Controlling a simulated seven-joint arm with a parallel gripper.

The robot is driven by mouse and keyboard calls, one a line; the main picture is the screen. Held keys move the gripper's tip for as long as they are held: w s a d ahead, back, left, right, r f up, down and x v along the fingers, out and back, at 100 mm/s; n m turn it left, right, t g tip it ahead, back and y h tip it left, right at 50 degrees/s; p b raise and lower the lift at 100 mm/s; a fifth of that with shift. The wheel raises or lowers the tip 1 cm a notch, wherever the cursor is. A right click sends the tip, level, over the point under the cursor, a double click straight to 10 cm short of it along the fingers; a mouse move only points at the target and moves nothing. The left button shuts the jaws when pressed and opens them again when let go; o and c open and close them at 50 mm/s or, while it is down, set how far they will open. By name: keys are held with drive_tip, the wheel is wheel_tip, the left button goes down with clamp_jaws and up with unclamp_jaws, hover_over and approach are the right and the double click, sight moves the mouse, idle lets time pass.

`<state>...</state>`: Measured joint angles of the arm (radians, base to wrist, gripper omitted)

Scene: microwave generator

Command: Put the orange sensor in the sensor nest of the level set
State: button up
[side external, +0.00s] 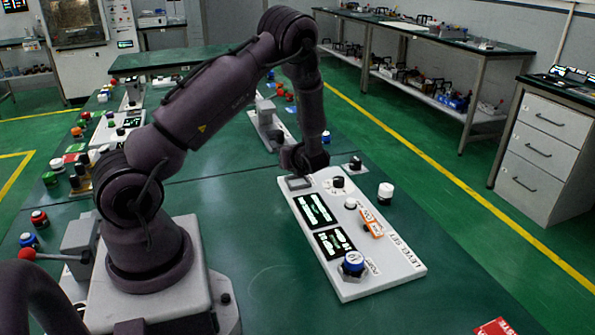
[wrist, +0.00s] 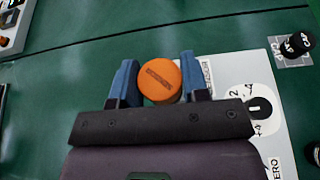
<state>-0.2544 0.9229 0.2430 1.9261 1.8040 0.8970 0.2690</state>
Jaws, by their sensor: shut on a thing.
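The orange sensor (wrist: 160,80) is a round orange piece with dark lettering on its top. In the wrist view my gripper (wrist: 158,64) is shut on it, with a blue finger on each side. It is over the end of the white level set (side external: 408,270), beside a printed label partly hidden by a finger. In the side view my gripper (side external: 299,176) points down at the far left end of the level set, and the sensor cannot be made out there. The sensor nest is not clearly visible, and I cannot tell whether the sensor touches the panel.
A small black-knobbed piece (wrist: 297,45) stands nearby. Green table is bare left of the panel.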

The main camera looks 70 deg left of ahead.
drive_tip(key=f, duration=0.1)
drive_tip(key=w+a+f, duration=0.2)
drive_tip(key=shift+f, duration=0.3)
drive_tip(key=shift+w+a+f, duration=0.15)
drive_tip(key=shift+f, duration=1.45)
drive_tip(key=o, duration=1)
drive_tip(key=shift+f, duration=0.15)
drive_tip(key=shift+c, duration=0.2)
